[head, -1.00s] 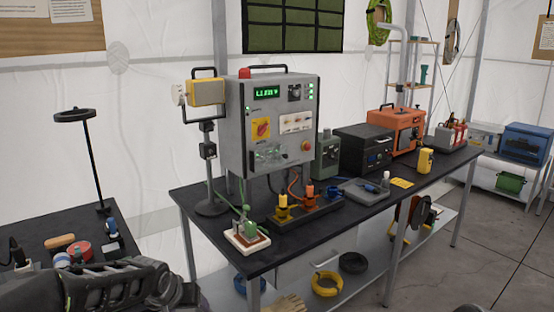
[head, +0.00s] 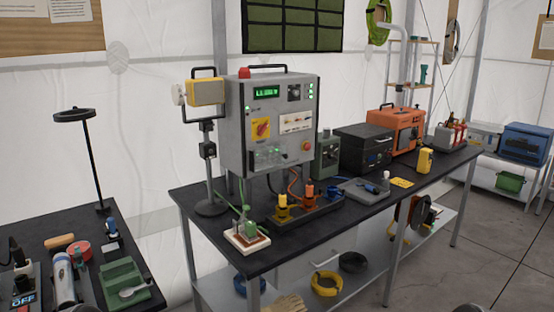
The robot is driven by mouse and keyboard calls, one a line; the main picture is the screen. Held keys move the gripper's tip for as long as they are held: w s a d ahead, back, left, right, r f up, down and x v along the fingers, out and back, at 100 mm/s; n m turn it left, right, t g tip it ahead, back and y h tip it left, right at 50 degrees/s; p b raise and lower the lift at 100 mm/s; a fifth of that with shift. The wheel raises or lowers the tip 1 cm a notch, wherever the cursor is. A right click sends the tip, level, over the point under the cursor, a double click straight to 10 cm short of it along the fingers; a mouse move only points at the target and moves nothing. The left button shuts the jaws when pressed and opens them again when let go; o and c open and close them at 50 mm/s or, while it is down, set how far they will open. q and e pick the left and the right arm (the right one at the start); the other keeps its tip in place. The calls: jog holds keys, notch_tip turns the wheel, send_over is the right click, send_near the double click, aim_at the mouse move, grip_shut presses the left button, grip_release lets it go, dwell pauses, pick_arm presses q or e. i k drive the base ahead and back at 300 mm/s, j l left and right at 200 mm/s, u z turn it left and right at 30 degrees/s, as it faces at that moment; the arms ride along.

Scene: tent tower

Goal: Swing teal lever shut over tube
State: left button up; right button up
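No part plainly recognisable as a teal lever or a tube shows at this size. A small green fixture (head: 247,226) stands on a white-edged base (head: 232,243) with a brown top, at the front left corner of the black-topped bench (head: 300,229). It is too small to tell whether any lever on it is open or shut. A green holder (head: 122,276) with a spoon-shaped metal piece (head: 133,291) on it lies on the dark side table at the lower left. Neither of my grippers is in view.
A grey control box (head: 268,123) with a lit green display stands over the bench. Yellow (head: 282,207) and orange (head: 309,197) fittings sit right of the green fixture. A ring lamp (head: 74,115) rises from the side table. The floor at the right is clear.

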aim_at(78, 257)
jog(key=u, duration=1.25)
